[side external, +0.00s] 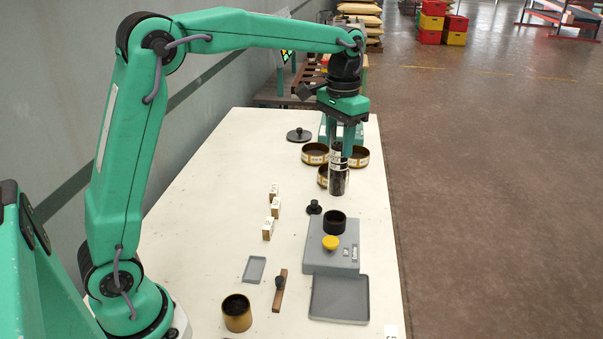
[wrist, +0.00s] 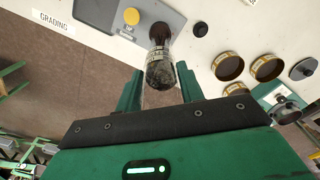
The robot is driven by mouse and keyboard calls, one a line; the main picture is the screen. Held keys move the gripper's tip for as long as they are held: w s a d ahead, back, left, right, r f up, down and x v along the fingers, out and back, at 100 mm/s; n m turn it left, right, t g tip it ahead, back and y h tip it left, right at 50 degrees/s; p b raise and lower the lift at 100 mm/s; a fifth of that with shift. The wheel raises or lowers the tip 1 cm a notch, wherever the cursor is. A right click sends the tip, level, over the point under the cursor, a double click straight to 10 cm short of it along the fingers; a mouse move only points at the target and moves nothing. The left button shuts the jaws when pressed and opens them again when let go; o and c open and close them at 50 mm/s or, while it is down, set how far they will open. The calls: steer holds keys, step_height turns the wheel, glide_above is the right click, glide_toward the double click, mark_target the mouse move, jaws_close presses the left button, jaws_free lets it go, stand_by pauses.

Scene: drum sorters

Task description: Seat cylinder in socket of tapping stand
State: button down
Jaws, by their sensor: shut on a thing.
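My gripper (side external: 344,150) is shut on a clear cylinder (side external: 339,181) with dark contents and a pale label band. It holds the cylinder roughly upright above the table, between its two green fingers. The grey tapping stand (side external: 318,262) stands nearer the camera, with a yellow knob (side external: 330,242) on top and a black round socket (side external: 335,222) at its far end. In the side view the cylinder is beyond the socket and apart from it. In the wrist view the cylinder (wrist: 160,74) overlaps the dark socket (wrist: 160,33), so the socket is partly hidden.
Several brass-rimmed sieves (side external: 315,153) stand close behind the cylinder. A small black knobbed piece (side external: 314,207) lies left of the socket. White blocks (side external: 267,229), a grey tray (side external: 340,298) and a brass cup (side external: 237,312) are also on the table (side external: 210,215). Its left middle is clear.

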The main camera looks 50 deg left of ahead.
mark_target(337, 178)
steer(key=shift+f, duration=4.85)
stand_by(1.1)
steer(key=c, duration=0.8)
jaws_free()
steer(key=shift+r, duration=3.9)
